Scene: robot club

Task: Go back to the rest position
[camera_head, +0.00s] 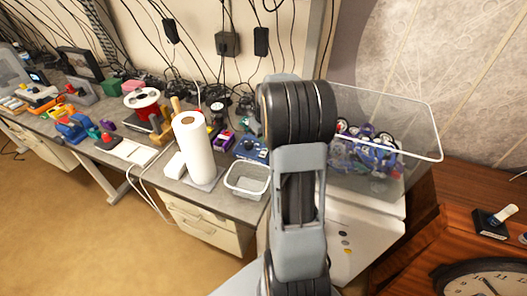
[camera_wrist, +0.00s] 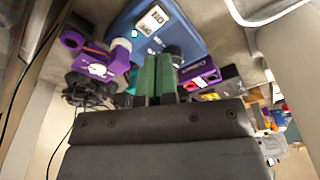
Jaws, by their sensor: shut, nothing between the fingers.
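My gripper (camera_wrist: 155,80) shows in the wrist view, with its two green fingers shut against each other and nothing held. In the head view my arm stands upright at the centre, and my gripper is not visible there.
A paper towel roll (camera_head: 194,148) and an empty clear container (camera_head: 247,180) stand on the cluttered grey bench. A clear bin (camera_head: 410,125) with several wheeled parts is right of my arm. A wooden cabinet with a clock (camera_head: 485,277) is at right. Floor at lower left is clear.

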